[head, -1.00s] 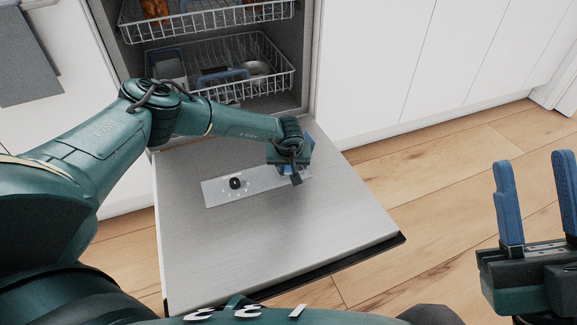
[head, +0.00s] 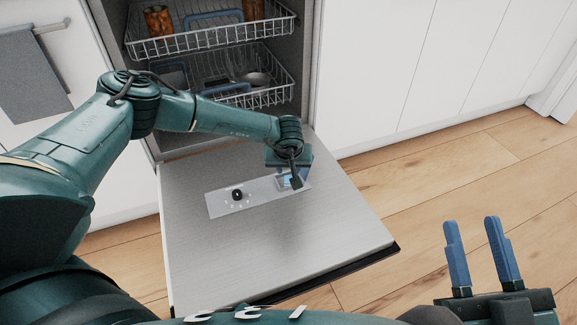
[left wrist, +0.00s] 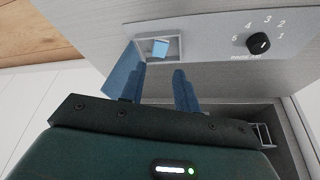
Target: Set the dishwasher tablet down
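The dishwasher tablet (left wrist: 160,47) is a small light-blue block. In the left wrist view it lies in the recessed compartment (left wrist: 177,47) of the dispenser panel, apart from my fingers. My left gripper (left wrist: 160,74) is over the compartment with its two blue fingers spread and nothing between them. In the head view my left gripper (head: 290,180) is low over the right end of the dispenser panel (head: 218,204) and partly hides the compartment. My right gripper (head: 472,220) is open and empty at the lower right, away from the door.
The open dishwasher door (head: 300,235) lies flat below the racks. The lower rack (head: 270,95) and upper rack (head: 220,38) hold dishes. A black dial (left wrist: 258,43) sits on the panel beside the compartment. Wooden floor (head: 470,165) is clear to the right.

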